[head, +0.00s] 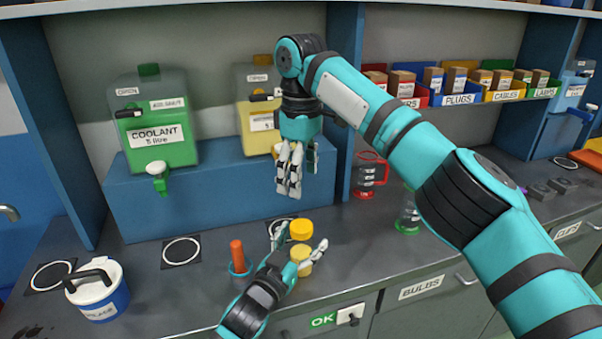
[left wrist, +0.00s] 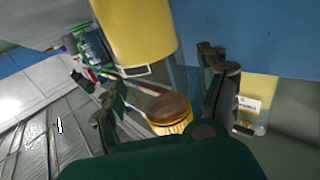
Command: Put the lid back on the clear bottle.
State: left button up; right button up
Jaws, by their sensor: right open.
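My left gripper (head: 299,240) is open low over the counter, its two fingers spread either side of two yellow round pieces. The upper yellow piece (head: 301,229) looks like a lid; the lower one (head: 301,252) is partly hidden by my gripper. In the left wrist view a ribbed yellow lid-like piece (left wrist: 170,113) lies between the spread fingers, and a large smooth yellow cylinder (left wrist: 135,38) looms closer. My right gripper (head: 293,170) is open, pointing down above them. A clear vessel with a green base (head: 408,222) stands right, partly behind my right arm. I cannot tell which is the clear bottle.
A green coolant dispenser (head: 160,118) and a yellow dispenser (head: 257,115) stand on a blue ledge (head: 190,205). An orange-handled item (head: 238,257) stands close left of my left gripper. A red-framed clear vessel (head: 368,176) is at the back. A blue-white pot (head: 97,292) stands front left.

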pick_arm(q)
jog(key=v, duration=1.2)
